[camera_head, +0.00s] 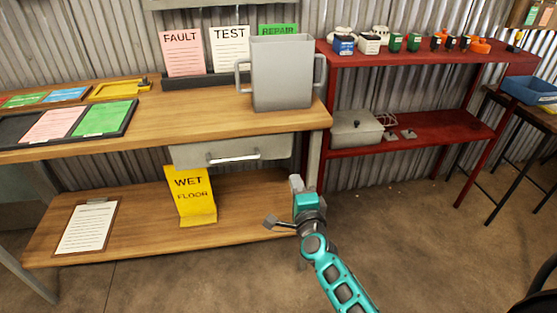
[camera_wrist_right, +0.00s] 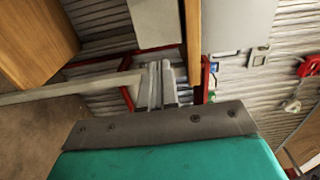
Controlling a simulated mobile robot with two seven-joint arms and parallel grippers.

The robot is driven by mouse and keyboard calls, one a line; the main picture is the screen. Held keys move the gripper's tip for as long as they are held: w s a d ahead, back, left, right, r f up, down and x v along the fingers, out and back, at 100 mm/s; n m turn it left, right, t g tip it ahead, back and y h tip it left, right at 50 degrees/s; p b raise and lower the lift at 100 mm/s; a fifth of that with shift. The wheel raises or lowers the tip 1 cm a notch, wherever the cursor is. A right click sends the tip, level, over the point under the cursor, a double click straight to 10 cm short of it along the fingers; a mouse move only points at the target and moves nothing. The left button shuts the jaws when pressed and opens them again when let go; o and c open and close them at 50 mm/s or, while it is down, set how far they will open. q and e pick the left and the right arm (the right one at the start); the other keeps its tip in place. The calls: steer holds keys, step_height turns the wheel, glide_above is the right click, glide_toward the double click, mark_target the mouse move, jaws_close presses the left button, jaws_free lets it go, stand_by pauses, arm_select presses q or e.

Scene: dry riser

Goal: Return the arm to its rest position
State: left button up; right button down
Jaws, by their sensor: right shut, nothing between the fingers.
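My right arm (camera_head: 340,284) reaches up from the bottom of the head view, teal and grey. Its right gripper (camera_head: 296,182) is just in front of the workbench's right end, below the tabletop. In the right wrist view the gripper's grey fingers (camera_wrist_right: 160,84) are together, with nothing between them. The gripper looks clear of the bench, but the exact gap cannot be told. My left gripper is not in view.
The wooden workbench (camera_head: 180,122) holds a grey two-handled container (camera_head: 282,75) and has a drawer (camera_head: 232,152). A yellow wet floor sign (camera_head: 190,195) and clipboard (camera_head: 88,226) are on its lower shelf. A red shelf unit (camera_head: 430,55) stands right. Floor (camera_head: 420,230) is open there.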

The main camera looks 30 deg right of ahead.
arm_select(q)
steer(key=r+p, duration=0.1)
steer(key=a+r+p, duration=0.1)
steer(key=p, duration=0.1)
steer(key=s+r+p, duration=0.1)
steer(key=p, duration=0.1)
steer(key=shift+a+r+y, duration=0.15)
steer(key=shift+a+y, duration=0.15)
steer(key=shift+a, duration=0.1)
arm_select(e)
steer(key=s+a+f+n+g+y, duration=0.2)
steer(key=s+a+n, duration=0.4)
steer(key=s+n, duration=0.5)
steer(key=s+a+f+n+g+y, duration=0.2)
steer(key=s+a+n+g+y, duration=0.2)
steer(key=s+n, duration=0.6)
steer(key=a+n+y, duration=0.1)
steer(key=a+n, duration=0.1)
steer(key=shift+s+f+n, duration=0.3)
steer(key=shift+s+f, duration=0.05)
steer(key=shift+s, duration=0.05)
